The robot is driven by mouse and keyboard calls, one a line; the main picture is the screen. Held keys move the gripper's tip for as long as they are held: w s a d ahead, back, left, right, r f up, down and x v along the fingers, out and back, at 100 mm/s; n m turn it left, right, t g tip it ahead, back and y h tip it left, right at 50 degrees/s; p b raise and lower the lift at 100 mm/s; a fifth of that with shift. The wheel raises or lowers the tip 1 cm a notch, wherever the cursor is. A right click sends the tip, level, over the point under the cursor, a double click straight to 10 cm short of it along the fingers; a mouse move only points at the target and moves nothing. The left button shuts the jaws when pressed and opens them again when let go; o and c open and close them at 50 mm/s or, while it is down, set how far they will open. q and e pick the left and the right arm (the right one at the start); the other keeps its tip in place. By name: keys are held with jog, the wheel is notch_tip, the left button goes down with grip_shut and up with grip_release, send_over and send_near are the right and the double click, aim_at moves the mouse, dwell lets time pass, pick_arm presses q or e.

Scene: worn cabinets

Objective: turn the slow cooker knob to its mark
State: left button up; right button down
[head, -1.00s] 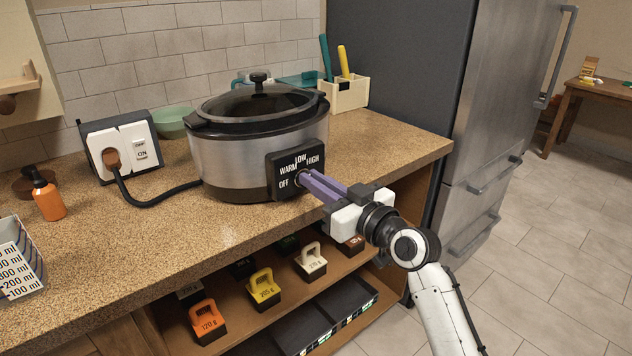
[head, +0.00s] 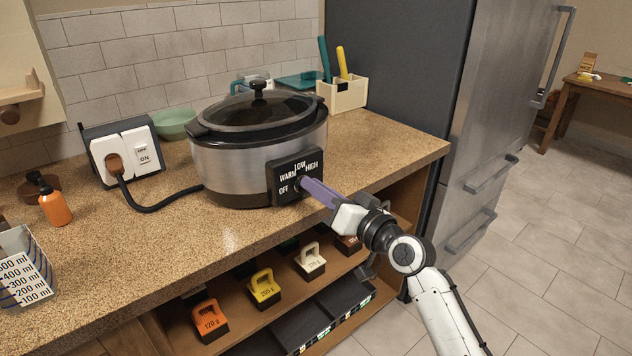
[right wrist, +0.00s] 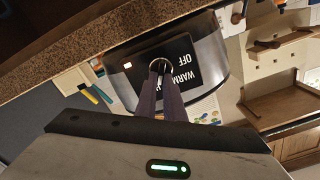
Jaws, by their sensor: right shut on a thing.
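The slow cooker (head: 230,165) stands on the counter, with a black dial panel (head: 283,170) on its front marked OFF, WARM, LOW and HIGH. My right gripper (head: 304,184) reaches in from the right, its purple fingers closed at the middle of the panel. In the right wrist view the fingers (right wrist: 160,85) are shut on the small round knob (right wrist: 160,65), which has a pale rim. WARM and OFF show there turned over; LOW and HIGH cannot be read. The fingers hide most of the knob, so I cannot tell where it points. My left gripper is not in view.
The cooker's black cord (head: 150,207) runs to a white socket box (head: 127,155) at the left. An orange bottle (head: 55,205) and a measuring container (head: 22,275) stand farther left. Labelled weights (head: 264,288) sit on the shelf below the counter edge.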

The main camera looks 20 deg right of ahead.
jog(key=shift+d+f+m+p, duration=0.1)
jog(key=shift+m+p, duration=0.35)
jog(key=shift+m, duration=0.75)
jog(key=c, duration=1.9)
grip_release()
jog(key=shift+o, duration=0.2)
jog(key=v, duration=1)
jog(key=shift+s+b, duration=0.15)
jog(key=shift+b, duration=0.3)
